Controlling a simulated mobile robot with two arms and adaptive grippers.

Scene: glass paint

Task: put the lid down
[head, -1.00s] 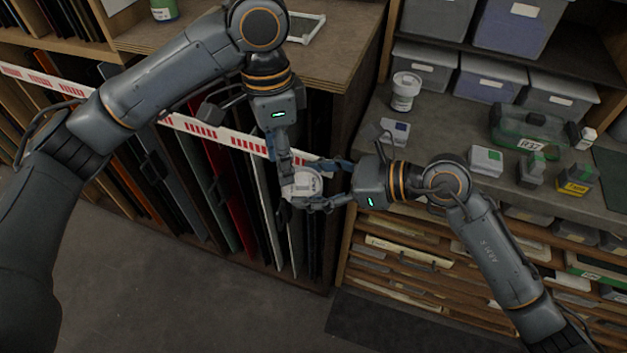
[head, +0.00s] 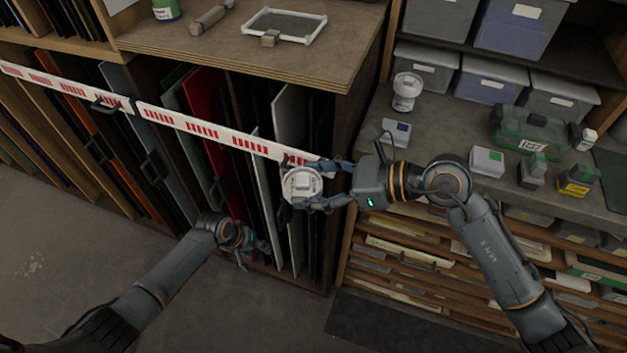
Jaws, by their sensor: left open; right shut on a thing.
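The jar's pale round top faces the camera; whether that is a lid or an open mouth I cannot tell. No separate loose lid can be made out. My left gripper (head: 254,254) is open, low and to the left of the jar, clear of it. Its fingers are small and dark against the rack.
The wooden worktop (head: 225,52) holds a white-framed tray (head: 285,25), a roller-like tool (head: 210,19) and a green-labelled jar (head: 165,9). The right counter (head: 440,135) carries another white jar (head: 406,91), a green case (head: 533,129) and small boxes. The worktop's middle is clear.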

